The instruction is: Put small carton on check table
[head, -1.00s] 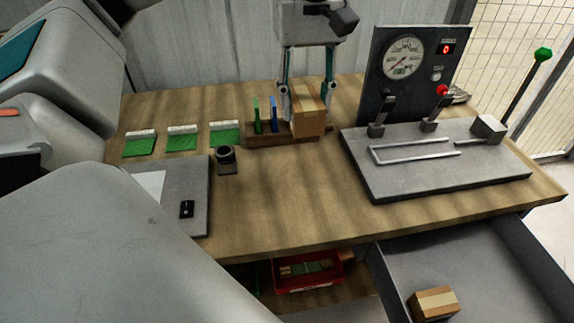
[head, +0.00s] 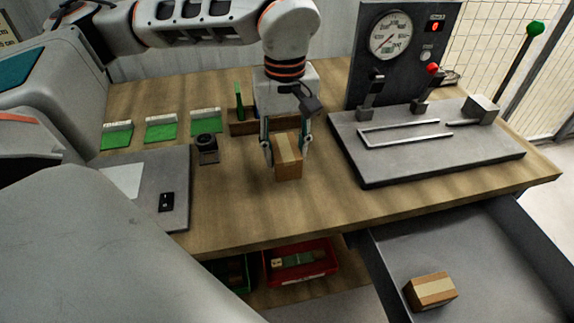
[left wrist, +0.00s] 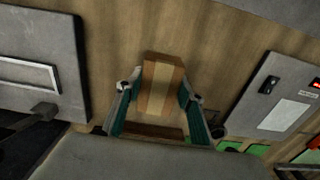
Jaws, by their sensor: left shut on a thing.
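A small brown carton (head: 288,167) with a pale tape band is between the fingers of my left gripper (head: 287,153), which is shut on it. It is over the middle of the wooden table (head: 330,204), in front of the rack; I cannot tell whether its underside touches the wood. In the left wrist view the carton (left wrist: 159,82) sits between both fingers, with bare wood around its far end. A second, similar carton (head: 431,291) lies in the open grey drawer (head: 392,249) at the lower right. My right gripper is not in view.
A grey gauge fixture (head: 430,147) stands right of the carton. A wooden rack (head: 246,127) is behind it. A dark cup-like object (head: 206,149), green cards (head: 161,134) and a grey plate (head: 180,202) are left. The table front is clear. A red bin (head: 300,275) sits below.

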